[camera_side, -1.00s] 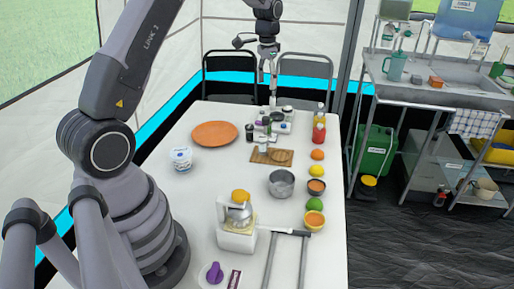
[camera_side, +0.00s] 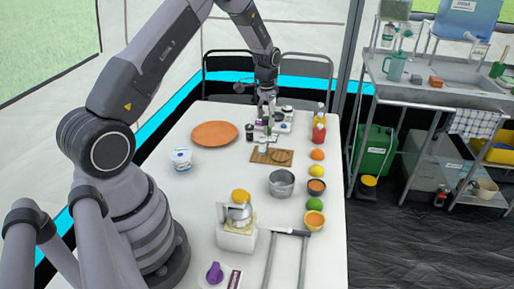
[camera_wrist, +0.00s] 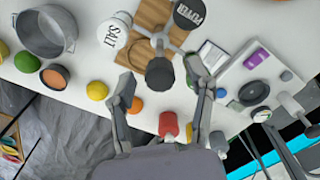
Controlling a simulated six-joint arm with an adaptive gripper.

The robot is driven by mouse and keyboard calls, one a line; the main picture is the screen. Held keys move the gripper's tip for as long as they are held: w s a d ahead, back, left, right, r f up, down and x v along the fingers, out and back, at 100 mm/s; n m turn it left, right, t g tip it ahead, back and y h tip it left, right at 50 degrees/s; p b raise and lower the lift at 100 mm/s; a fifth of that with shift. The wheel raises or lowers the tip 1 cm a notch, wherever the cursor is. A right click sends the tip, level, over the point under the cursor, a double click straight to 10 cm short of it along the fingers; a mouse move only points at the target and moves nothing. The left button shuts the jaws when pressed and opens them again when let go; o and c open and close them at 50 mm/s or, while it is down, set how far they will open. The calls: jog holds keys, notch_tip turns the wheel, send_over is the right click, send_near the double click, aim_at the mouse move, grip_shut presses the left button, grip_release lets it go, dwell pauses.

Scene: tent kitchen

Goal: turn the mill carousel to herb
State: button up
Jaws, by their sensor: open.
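The mill carousel (camera_side: 263,138) stands on the table by the cutting board, small and partly covered by my gripper in the side view. In the wrist view its grey arms (camera_wrist: 160,41) spread from a centre, with a white mill lid marked SALT (camera_wrist: 115,30) at upper left and a dark lid marked PEPPER (camera_wrist: 188,13) at top. A dark round knob-like top (camera_wrist: 160,74) shows between my fingers. I cannot tell whether it is the hub or another mill. My gripper (camera_wrist: 160,80) is open around it, with no clear contact. In the side view my gripper (camera_side: 267,104) points down over the carousel. A herb label is not readable.
The cutting board (camera_side: 284,157) lies beside the carousel. A white unit with a purple part (camera_wrist: 257,57) is close on the right in the wrist view. A red bottle (camera_side: 319,133), fruit and a metal pot (camera_side: 281,184) stand nearby. An orange plate (camera_side: 214,134) is left.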

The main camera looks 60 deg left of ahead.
grip_shut()
jog(key=shift+m, duration=0.3)
jog(key=m, duration=0.3)
jog(key=shift+m, duration=0.3)
jog(key=m, duration=0.9)
jog(key=shift+m, duration=2.3)
